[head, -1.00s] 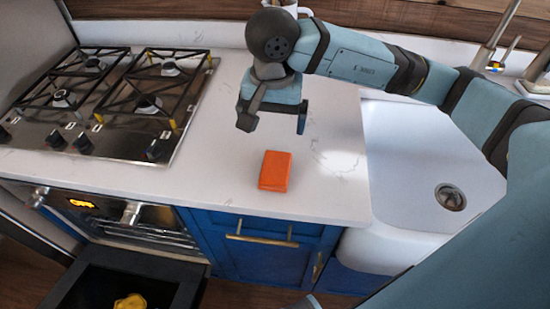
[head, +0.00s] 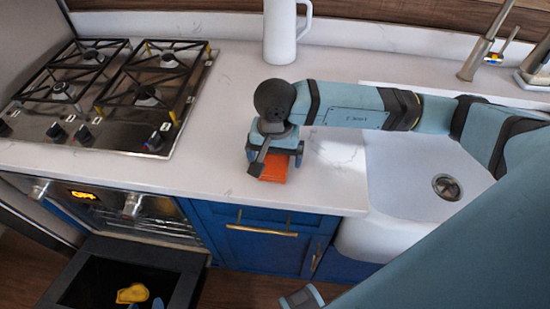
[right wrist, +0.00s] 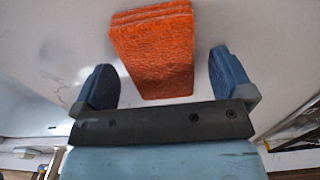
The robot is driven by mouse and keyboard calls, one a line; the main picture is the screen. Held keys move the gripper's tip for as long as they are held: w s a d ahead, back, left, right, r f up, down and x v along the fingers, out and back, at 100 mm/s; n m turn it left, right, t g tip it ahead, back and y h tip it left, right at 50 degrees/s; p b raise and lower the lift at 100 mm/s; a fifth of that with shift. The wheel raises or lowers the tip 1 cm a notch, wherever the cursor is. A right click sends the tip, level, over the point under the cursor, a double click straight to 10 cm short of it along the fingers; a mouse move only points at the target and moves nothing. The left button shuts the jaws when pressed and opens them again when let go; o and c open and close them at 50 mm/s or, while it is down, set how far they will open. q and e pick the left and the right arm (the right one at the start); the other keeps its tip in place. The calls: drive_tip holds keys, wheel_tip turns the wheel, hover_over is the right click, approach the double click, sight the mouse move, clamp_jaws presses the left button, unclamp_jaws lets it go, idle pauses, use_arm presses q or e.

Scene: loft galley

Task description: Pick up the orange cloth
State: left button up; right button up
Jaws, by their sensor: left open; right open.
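The folded orange cloth (head: 274,173) lies on the white counter near its front edge, partly hidden by my right gripper in the head view. My right gripper (head: 277,167) is open just above it. In the right wrist view the cloth (right wrist: 152,50) shows between the two blue fingers of the right gripper (right wrist: 160,65), with a gap on each side. It is not gripped.
A gas hob (head: 105,90) is at the left, with oven knobs below. A white sink (head: 405,165) is at the right, with a tap (head: 482,50). A white jug (head: 280,32) stands at the back.

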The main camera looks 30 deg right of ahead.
sight(275, 158)
drive_tip(key=shift+f, duration=0.2)
drive_tip(key=c, duration=1)
drive_tip(key=shift+r, duration=0.1)
wheel_tip(275, 158, up, 20)
drive_tip(key=shift+b, duration=0.3)
